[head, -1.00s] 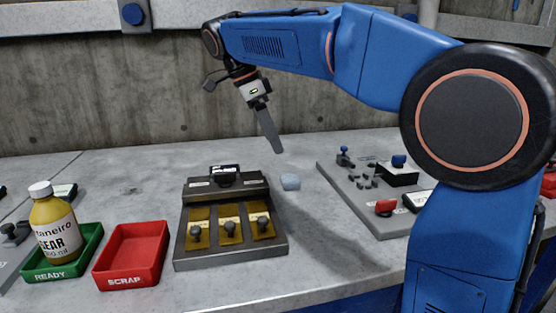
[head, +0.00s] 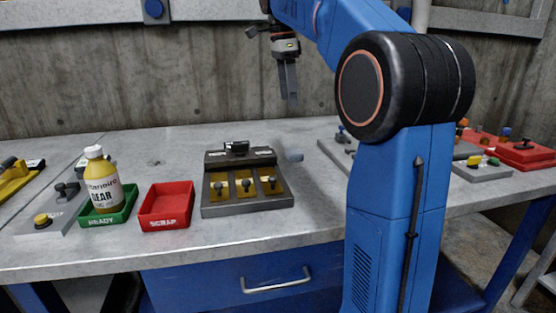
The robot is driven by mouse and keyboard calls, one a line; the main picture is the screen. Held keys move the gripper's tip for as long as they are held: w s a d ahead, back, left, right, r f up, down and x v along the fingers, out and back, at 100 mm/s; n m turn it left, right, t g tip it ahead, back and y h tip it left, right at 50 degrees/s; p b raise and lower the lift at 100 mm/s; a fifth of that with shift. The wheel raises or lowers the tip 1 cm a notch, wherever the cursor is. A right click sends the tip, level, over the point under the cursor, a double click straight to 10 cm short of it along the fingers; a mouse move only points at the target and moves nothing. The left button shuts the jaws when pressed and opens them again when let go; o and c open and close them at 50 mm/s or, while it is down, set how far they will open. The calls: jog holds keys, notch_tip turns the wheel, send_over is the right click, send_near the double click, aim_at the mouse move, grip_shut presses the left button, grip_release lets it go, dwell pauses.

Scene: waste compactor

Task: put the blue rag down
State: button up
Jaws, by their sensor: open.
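My gripper (head: 291,98) is open and empty, raised well above the bench in front of the concrete wall.
The knob panel (head: 243,208) stands left of the rag. Further left are a red SCRAP tray (head: 166,224) and a green READY tray (head: 97,220) holding a yellow bottle (head: 103,185). My arm hides part of the grey control board (head: 334,150) at right.

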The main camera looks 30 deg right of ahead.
send_over(294, 151)
jog(key=f, duration=1.1)
jog(key=shift+w+a, duration=0.1)
jog(key=shift+a, duration=0.25)
jog(key=shift+d+f, duration=0.2)
jog(key=shift+f, duration=1.35)
jog(key=shift+d+f, duration=0.2)
jog(key=shift+f, duration=1.3)
jog(key=c, duration=1.2)
jog(key=shift+r, duration=0.1)
notch_tip(294, 151, up, 10)
jog(key=shift+f, duration=0.1)
